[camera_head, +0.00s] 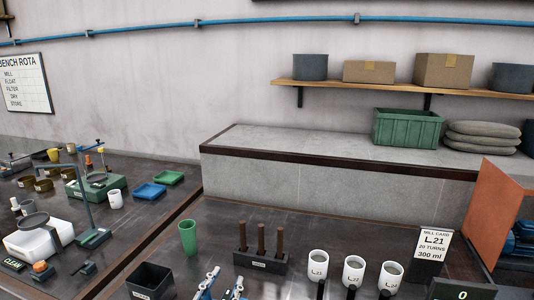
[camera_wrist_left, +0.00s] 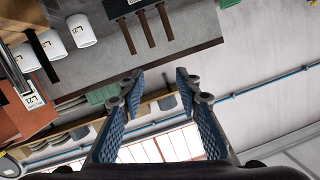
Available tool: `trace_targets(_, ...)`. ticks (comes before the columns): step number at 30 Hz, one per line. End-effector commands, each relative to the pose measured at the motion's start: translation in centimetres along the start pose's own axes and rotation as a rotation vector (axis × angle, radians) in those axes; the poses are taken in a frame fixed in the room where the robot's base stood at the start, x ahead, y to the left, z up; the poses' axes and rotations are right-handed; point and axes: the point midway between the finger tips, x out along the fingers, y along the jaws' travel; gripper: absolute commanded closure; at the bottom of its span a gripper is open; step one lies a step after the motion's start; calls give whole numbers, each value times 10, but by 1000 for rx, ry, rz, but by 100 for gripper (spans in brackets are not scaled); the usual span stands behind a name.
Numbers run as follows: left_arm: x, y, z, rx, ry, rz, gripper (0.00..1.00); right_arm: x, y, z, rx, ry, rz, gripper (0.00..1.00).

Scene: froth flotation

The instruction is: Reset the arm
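My left gripper (camera_head: 222,284) is at the bottom edge of the head view, with only its blue and silver finger parts showing. In the left wrist view the same gripper (camera_wrist_left: 159,84) has its two blue ribbed fingers spread apart, with nothing between them. That view is turned over, with the bench at the top and the wall and shelf below. My right gripper is in neither view.
A black rack (camera_head: 260,262) with brown rods stands beyond my left gripper. A green cup (camera_head: 189,237) and black bin (camera_head: 151,281) are left of it. White cups (camera_head: 353,271), a mill card (camera_head: 432,246) and an orange panel (camera_head: 495,210) are to the right.

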Motion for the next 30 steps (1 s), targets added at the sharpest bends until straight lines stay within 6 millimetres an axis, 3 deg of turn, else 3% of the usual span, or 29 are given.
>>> trace_targets(1,-13,0,40,-32,-110,9,69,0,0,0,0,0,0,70)
trace_targets(3,-34,0,90,-72,-256,23,69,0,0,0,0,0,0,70)
trace_targets(6,-74,3,153,-122,-457,44,69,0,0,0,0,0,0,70)
trace_targets(9,-117,8,202,-161,-632,67,69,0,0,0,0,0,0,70)
trace_targets(15,-196,18,264,-213,-900,108,69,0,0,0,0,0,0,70)
trace_targets(20,-256,24,293,-242,-1076,138,69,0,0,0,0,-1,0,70)
trace_targets(30,-221,57,397,-239,-1117,153,69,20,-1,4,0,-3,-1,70)
